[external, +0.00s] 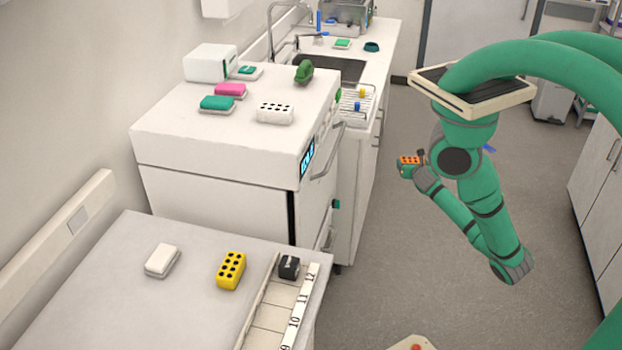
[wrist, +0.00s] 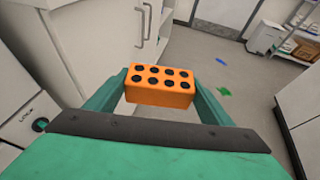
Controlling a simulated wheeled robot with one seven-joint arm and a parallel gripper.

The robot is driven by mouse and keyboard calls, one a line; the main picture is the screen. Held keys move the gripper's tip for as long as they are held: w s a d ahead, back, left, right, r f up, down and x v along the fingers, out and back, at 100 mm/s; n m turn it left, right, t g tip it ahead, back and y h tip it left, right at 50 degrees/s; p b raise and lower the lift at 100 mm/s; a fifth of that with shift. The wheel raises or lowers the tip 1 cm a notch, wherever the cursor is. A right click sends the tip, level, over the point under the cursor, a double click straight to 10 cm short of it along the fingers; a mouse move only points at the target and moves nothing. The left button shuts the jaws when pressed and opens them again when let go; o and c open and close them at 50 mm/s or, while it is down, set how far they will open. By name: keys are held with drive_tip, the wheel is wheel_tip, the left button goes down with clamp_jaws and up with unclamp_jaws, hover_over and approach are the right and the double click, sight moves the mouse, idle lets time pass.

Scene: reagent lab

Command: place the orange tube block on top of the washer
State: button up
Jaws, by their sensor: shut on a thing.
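The orange tube block (wrist: 160,85) has rows of dark holes on top and sits between the two fingers of my gripper (wrist: 158,88). My gripper is shut on it. In the external view the orange block (external: 410,161) is held in the air at my gripper (external: 407,169), over the floor to the right of the washer. The washer (external: 235,152) is a large white machine with a blue display on its front. On its top stand a white tube block with dark holes (external: 276,112), a pink item (external: 230,90), a teal item (external: 216,104) and a green object (external: 303,72).
A white box (external: 210,63) stands at the back of the washer top. The front left of the top is bare. The near bench (external: 200,300) holds a yellow tube block (external: 231,270), a white item (external: 162,260) and a black block (external: 289,266). A sink (external: 330,68) lies beyond the washer.

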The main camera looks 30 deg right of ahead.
drive_tip(key=s+d+r, duration=0.1)
drive_tip(key=d+r, duration=0.2)
drive_tip(key=r, duration=0.4)
drive_tip(key=s+d+r+m+g+h, duration=0.1)
drive_tip(key=d+r, duration=0.3)
drive_tip(key=r, duration=0.4)
drive_tip(key=shift+s+m, duration=0.2)
drive_tip(key=shift+m, duration=0.1)
drive_tip(key=shift+h, duration=0.3)
idle(1.0)
